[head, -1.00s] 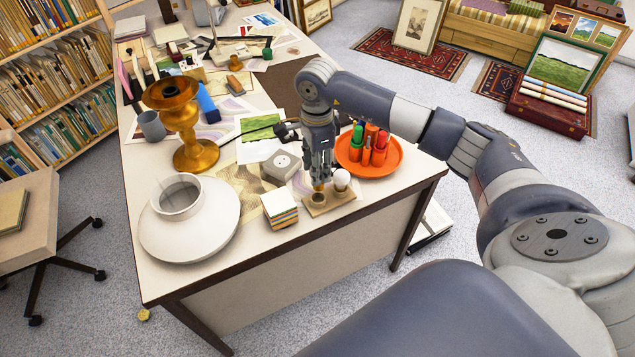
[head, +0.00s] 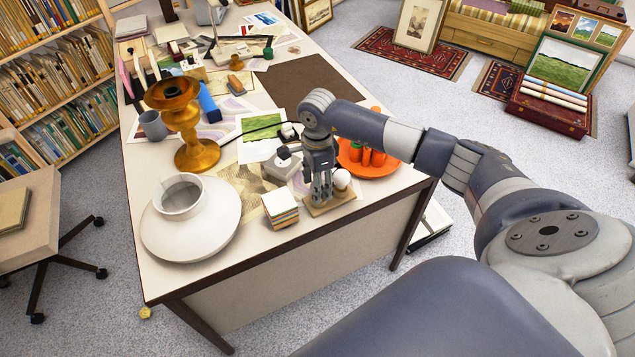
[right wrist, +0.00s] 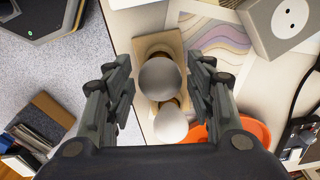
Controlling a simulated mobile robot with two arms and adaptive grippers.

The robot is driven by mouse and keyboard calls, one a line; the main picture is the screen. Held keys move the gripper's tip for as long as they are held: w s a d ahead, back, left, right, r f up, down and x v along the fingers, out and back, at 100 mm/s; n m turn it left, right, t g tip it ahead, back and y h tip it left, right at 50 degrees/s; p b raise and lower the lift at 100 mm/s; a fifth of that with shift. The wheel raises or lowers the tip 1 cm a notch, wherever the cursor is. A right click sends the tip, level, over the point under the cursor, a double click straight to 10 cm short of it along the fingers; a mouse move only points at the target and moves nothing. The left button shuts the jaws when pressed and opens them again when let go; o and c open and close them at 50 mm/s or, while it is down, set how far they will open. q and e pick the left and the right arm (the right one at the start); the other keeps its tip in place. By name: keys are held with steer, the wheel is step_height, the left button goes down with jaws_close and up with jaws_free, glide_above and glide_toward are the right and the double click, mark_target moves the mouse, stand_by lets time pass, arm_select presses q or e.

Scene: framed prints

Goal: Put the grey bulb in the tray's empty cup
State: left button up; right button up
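The small wooden tray (head: 345,200) sits at the desk's front edge. The grey bulb (right wrist: 160,78) is over the tray's cup at one end, between my right gripper's fingers. Its base is mostly hidden, so I cannot tell how deep it sits. A white bulb (right wrist: 171,124) stands beside it at the tray's other end; it also shows in the head view (head: 342,178). My right gripper (right wrist: 162,90) is open, with a finger on each side of the grey bulb and visible gaps. In the head view the gripper (head: 320,198) hides the grey bulb. My left gripper is out of view.
An orange dish (head: 385,168) with small containers stands right behind the tray. A stack of cards (head: 280,207) is left of it, and a grey box (head: 282,165) is behind. A large white vase (head: 190,220) and a brass candlestick (head: 190,130) stand farther left.

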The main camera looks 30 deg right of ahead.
steer(key=shift+r, duration=0.1)
steer(key=shift+r+p, duration=0.2)
steer(key=shift+p, duration=0.1)
step_height(320, 180, up, 12)
steer(key=b, duration=0.3)
steer(key=shift+f, duration=0.15)
